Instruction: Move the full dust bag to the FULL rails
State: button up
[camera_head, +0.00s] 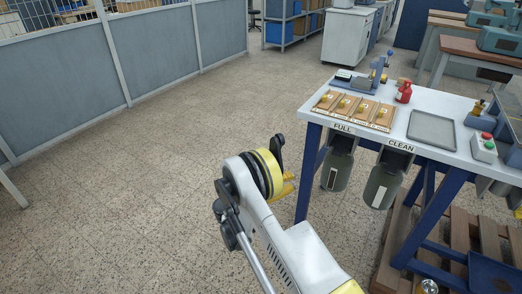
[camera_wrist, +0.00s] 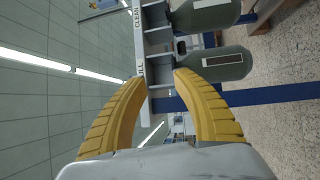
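In the head view one bag (camera_head: 336,171) is below the FULL sign (camera_head: 342,127) and the other bag (camera_head: 381,187) is below the CLEAN sign (camera_head: 400,146). I cannot tell from looks which is full. In the wrist view, which is turned sideways, the FULL-side bag (camera_wrist: 222,65) and the CLEAN-side bag (camera_wrist: 205,13) show beyond my fingers. My gripper (camera_wrist: 162,79) is open and empty, short of the bench. In the head view my arm hides most of it.
The bench (camera_head: 312,112) has blue legs and carries wooden boards, a red bottle, a grey tray (camera_head: 431,130) and a button box (camera_head: 484,147). A wooden pallet (camera_head: 490,235) lies under it. The floor to the left is clear up to the grey partition (camera_head: 60,95).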

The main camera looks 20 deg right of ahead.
jog(key=w+a+r+n+t+y, duration=0.1)
jog(key=w+r+n+t+y, duration=0.4)
jog(key=w+r+n+t, duration=0.2)
jog(key=shift+w+r+t+p, duration=0.4)
jog(key=shift+w+r+t, duration=0.75)
jog(key=shift+r+t, duration=0.6)
jog(key=shift+a+f, duration=0.1)
jog(key=shift+f, duration=0.05)
